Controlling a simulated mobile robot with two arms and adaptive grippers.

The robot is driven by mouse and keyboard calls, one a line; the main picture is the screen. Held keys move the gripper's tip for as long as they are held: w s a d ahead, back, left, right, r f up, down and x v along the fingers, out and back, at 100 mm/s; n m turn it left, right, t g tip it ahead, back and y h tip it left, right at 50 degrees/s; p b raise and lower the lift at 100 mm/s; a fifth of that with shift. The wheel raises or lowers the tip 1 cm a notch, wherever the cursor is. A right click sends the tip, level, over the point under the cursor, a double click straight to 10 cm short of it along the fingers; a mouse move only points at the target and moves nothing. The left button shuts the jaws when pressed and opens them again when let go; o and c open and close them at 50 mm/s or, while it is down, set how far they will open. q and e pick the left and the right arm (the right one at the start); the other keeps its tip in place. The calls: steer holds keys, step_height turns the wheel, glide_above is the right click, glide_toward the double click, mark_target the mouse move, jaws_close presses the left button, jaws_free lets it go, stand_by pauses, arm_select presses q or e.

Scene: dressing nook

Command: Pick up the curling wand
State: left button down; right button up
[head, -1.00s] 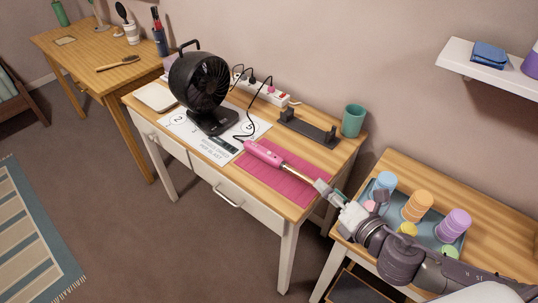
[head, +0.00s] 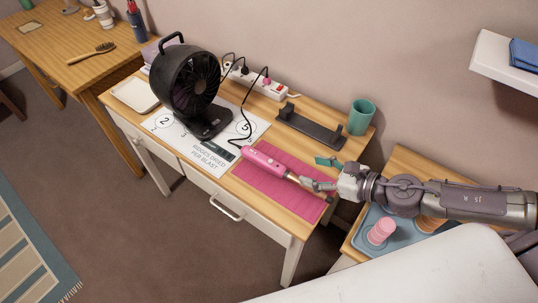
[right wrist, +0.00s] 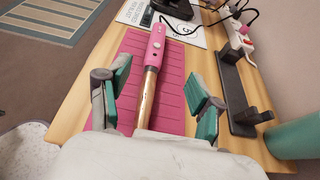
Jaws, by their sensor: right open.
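The curling wand (head: 266,160) lies on a pink ridged mat (head: 262,187), its pink handle toward the fan and its gold barrel toward my right arm. It also shows in the right wrist view (right wrist: 155,50), where the barrel runs between the fingers. My right gripper (head: 318,172) is open at the barrel end of the wand. In the right wrist view the two teal-padded fingers (right wrist: 155,98) stand apart on either side of the barrel, with gaps to it. The barrel's near end is hidden behind the gripper body. My left gripper is not in view.
A black fan (head: 190,85) stands on a printed sheet (head: 165,123) left of the wand. A power strip (head: 256,82), a black holder (head: 310,127) and a teal cup (head: 361,116) line the back. A blue tray (head: 408,238) with cups sits on the right table.

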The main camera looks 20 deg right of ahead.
mark_target(270, 161)
steer(key=w+a+p, duration=0.2)
steer(key=shift+w+a+f, duration=0.35)
steer(key=shift+w, duration=0.05)
steer(key=x, duration=0.1)
steer(key=p+x, duration=0.1)
steer(key=x, duration=0.1)
steer(key=shift+w+a+f, duration=0.1)
steer(key=shift+f, duration=0.3)
steer(key=shift+w+a+f, duration=0.15)
steer(key=shift+w+a, duration=0.05)
steer(key=shift+w, duration=0.05)
steer(key=p+x, duration=0.1)
steer(key=x, duration=0.2)
steer(key=shift+w+a+f, duration=0.15)
steer(key=shift+f, duration=0.2)
steer(key=shift+w+a+f, duration=0.15)
steer(key=shift+w+f, duration=0.05)
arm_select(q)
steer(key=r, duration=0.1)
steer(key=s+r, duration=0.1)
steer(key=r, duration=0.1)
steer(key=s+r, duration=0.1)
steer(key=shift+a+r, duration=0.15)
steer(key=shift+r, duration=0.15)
arm_select(e)
steer(key=shift+c, duration=0.2)
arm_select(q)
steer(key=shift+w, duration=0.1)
arm_select(e)
jaws_close()
